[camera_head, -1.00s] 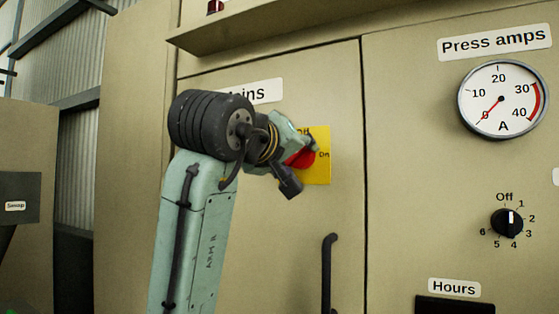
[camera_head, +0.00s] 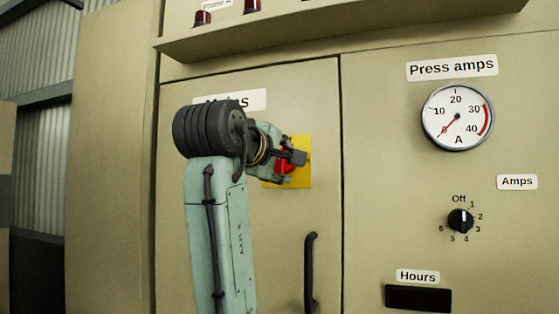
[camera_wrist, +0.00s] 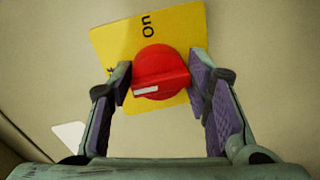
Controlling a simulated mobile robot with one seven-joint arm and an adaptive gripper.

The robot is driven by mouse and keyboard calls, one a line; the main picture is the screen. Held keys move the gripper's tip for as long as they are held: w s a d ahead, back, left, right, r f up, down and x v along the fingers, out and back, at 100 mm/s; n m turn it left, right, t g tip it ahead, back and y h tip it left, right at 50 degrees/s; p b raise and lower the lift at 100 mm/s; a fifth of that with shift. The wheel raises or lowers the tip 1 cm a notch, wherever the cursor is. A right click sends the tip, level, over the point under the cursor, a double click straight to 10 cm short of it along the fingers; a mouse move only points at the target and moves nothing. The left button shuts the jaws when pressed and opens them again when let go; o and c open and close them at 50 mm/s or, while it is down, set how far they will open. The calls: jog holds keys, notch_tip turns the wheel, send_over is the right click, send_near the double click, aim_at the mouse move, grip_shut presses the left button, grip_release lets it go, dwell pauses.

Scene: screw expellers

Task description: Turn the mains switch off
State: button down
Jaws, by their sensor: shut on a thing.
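The mains switch is a red rotary knob (camera_wrist: 158,65) on a yellow plate (camera_wrist: 115,45) on the cabinet door. In the wrist view the knob sits between the two fingers of my gripper (camera_wrist: 161,80), which is shut on it. A white mark shows on the left half of the knob's grip bar, on the side of partly hidden lettering ending in "f". "On" reads at the top of the plate there. In the head view my gripper (camera_head: 290,164) covers much of the red knob (camera_head: 284,167) and the lettering on the plate (camera_head: 302,181).
A black door handle (camera_head: 310,272) is below the switch. A ledge (camera_head: 300,32) juts out above the door. To the right are the press amps dial (camera_head: 457,117), reading near 0, and a black amps selector (camera_head: 460,220).

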jog(key=shift+r+n, duration=0.25)
jog(key=shift+n, duration=0.05)
jog(key=c, duration=1.3)
grip_release()
jog(key=o, duration=0.4)
jog(key=shift+f, duration=0.1)
jog(key=shift+s, duration=0.1)
jog(key=v, duration=1.1)
jog(key=shift+s+a, duration=0.2)
jog(key=shift+s, duration=0.15)
